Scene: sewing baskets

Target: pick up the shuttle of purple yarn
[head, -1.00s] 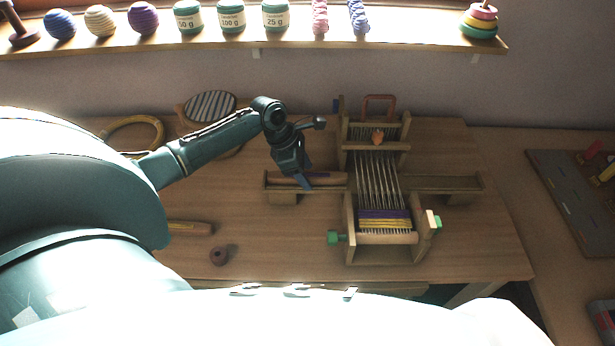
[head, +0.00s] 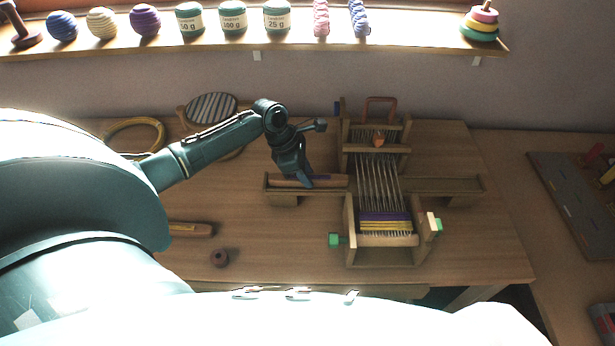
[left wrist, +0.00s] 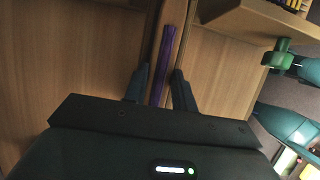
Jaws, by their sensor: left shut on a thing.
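The shuttle of purple yarn (head: 325,181) lies along the wooden side rest left of the loom in the head view. In the left wrist view the purple yarn shuttle (left wrist: 167,58) runs between my fingers. My left gripper (head: 305,184) is over the shuttle, and in the left wrist view its two fingers (left wrist: 158,88) are closed on either side of it. The shuttle still sits at the rest. The part beneath the gripper body is hidden. My right gripper is not seen.
The loom (head: 380,185) stands right of the shuttle, with a green knob (head: 334,239) at its front left. Another wooden shuttle (head: 190,229) and a small brown spool (head: 219,258) lie at the table's front left. A yarn shelf (head: 250,40) runs along the back wall.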

